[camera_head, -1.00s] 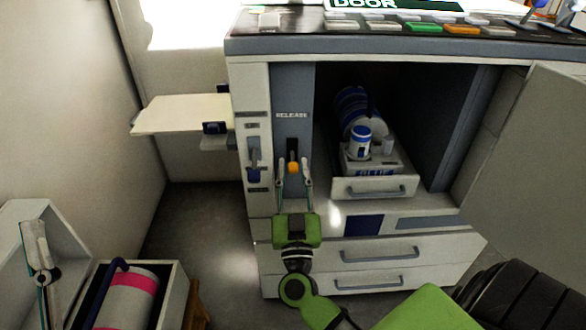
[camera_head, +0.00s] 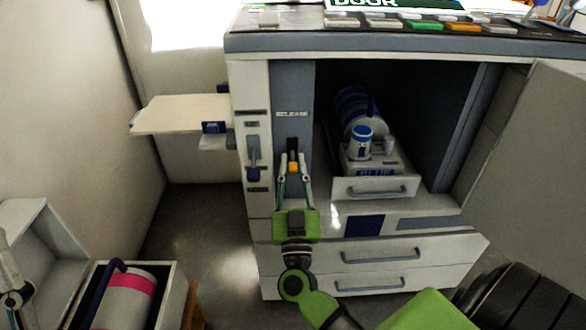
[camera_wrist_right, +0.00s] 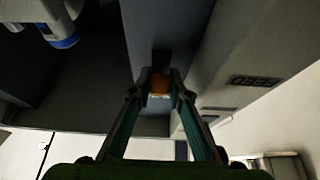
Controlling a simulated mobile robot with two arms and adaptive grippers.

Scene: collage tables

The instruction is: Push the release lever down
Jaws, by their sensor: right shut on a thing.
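The release lever (camera_head: 293,167) has an orange tip and sits in a dark slot on the grey panel under the RELEASE label. Its orange tip also shows in the right wrist view (camera_wrist_right: 159,84). My right gripper (camera_head: 293,157) reaches up from below, with its two fingers closed around the lever on both sides. In the right wrist view the fingertips (camera_wrist_right: 160,80) touch the orange tip from left and right. My left gripper (camera_head: 14,297) is at the lower left edge, partly cut off and well away from the lever; its fingers do not show clearly.
A second lever (camera_head: 253,160) with a blue part is left of the release panel. The open bay to the right holds a blue-and-white bottle (camera_head: 361,142) on a drawer (camera_head: 375,188). An open door (camera_head: 530,170) stands at the right. A pink-striped roll (camera_head: 130,300) lies in a bin at lower left.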

